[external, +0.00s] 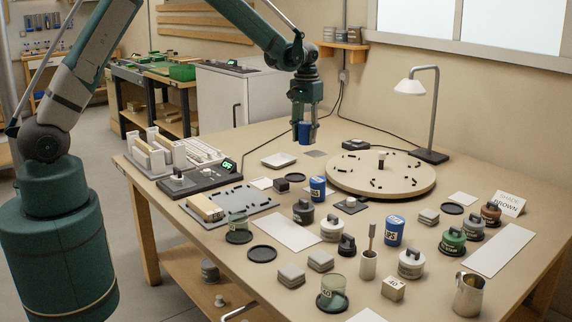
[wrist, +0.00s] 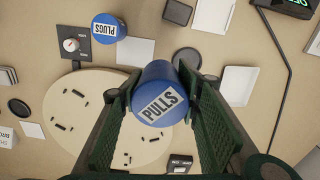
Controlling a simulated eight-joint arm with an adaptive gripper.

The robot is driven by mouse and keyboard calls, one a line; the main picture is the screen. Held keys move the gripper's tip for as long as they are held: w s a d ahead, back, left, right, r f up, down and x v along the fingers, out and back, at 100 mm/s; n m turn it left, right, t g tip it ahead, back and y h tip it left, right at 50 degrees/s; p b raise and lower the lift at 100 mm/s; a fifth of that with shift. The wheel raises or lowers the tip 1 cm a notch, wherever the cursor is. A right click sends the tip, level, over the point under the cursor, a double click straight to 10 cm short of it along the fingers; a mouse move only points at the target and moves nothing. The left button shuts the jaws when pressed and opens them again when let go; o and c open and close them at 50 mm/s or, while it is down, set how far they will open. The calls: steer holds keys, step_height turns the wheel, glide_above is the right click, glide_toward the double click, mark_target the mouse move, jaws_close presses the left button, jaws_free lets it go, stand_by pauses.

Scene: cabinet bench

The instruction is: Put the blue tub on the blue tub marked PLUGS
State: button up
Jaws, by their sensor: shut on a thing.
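My gripper (external: 305,138) is shut on a blue tub (external: 304,130) and holds it above the back of the bench. In the wrist view the held tub (wrist: 158,82) sits between the fingers (wrist: 160,95), its label reading PULLS. The blue tub marked PLUGS (wrist: 109,28) stands at the upper left of the wrist view, apart from the held tub. In the external view this tub (external: 318,186) stands on the bench in front of my gripper, left of the round board; its label is too small to read there.
Another blue tub (external: 394,231) with a partly legible label stands nearer the front right. A round wooden board (external: 400,183) with small dark pieces lies to the right. A plate with a knob (external: 350,205) is beside the PLUGS tub. Several lidded pots and grey blocks crowd the front.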

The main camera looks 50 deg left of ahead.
steer(key=s+d+r+m+p, duration=0.1)
steer(key=s+d, duration=0.3)
steer(key=d, duration=0.8)
steer(key=shift+s+r+m, duration=0.15)
steer(key=shift+r+m, duration=0.15)
steer(key=shift+r, duration=0.2)
steer(key=shift+a, duration=0.1)
glide_above(318, 179)
steer(key=shift+f, duration=3.1)
steer(key=shift+f, duration=1.9)
steer(key=shift+f+b, duration=0.45)
steer(key=shift+b, duration=0.2)
steer(key=o, duration=1)
steer(key=shift+r, duration=0.15)
